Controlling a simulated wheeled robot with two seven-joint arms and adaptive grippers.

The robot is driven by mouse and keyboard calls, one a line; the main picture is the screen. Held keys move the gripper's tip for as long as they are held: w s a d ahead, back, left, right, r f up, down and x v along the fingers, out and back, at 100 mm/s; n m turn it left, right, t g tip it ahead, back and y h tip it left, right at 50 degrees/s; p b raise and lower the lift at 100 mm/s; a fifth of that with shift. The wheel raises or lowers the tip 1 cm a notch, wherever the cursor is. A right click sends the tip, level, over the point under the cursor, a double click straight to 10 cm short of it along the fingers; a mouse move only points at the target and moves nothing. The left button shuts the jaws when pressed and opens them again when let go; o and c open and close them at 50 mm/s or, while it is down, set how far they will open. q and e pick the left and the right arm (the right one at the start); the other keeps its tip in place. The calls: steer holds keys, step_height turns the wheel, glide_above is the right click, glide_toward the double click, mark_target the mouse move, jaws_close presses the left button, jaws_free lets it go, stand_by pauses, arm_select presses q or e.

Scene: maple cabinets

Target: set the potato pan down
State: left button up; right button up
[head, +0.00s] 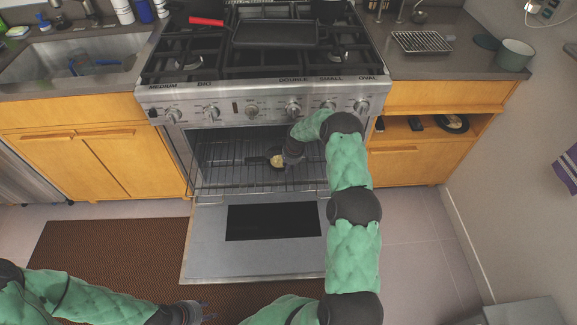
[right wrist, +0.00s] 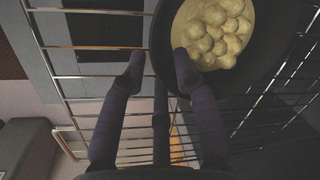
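The dark potato pan (head: 257,160) is at the oven rack (head: 225,180), inside the open oven; pale round potatoes (head: 277,161) lie in it. In the right wrist view the pan (right wrist: 272,62) is over the rack bars, with several potatoes (right wrist: 213,32) in pale sauce. It looks level; whether its base touches the bars is hidden. My right gripper (right wrist: 160,72) is at the pan's near side, fingers spread apart, one outside the rim and one over the inside, with visible gaps. My left gripper (head: 205,311) is empty, low over the floor mat, its fingers apart.
The oven door (head: 215,265) is folded down in front. A black griddle (head: 275,34) and a red-handled item (head: 207,21) are on the stovetop. A wire rack (head: 422,41) and a pot (head: 514,55) stand on the right counter. The left part of the rack is clear.

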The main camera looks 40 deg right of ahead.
step_height(320, 180, up, 12)
steer(key=s+p, duration=0.2)
steer(key=p, duration=0.3)
steer(key=s+a+f+n+y, duration=0.1)
steer(key=s+a+f+n, duration=0.25)
steer(key=a, duration=0.45)
steer(key=s+a+f+n+y, duration=0.1)
steer(key=s+a+f+n, duration=0.1)
steer(key=s+a, duration=0.35)
steer(key=s+a+f+n+y, duration=0.1)
steer(key=s+a+f+n, duration=0.15)
steer(key=a, duration=0.65)
steer(key=s+a+n+g, duration=0.1)
steer(key=s+a+n, duration=0.2)
steer(key=s+a, duration=0.3)
steer(key=s+a+n, duration=0.3)
steer(key=s+a, duration=0.3)
steer(key=s, duration=0.6)
steer(key=shift+s+r+g, duration=0.2)
steer(key=shift+r+g, duration=0.05)
steer(key=shift+g, duration=0.15)
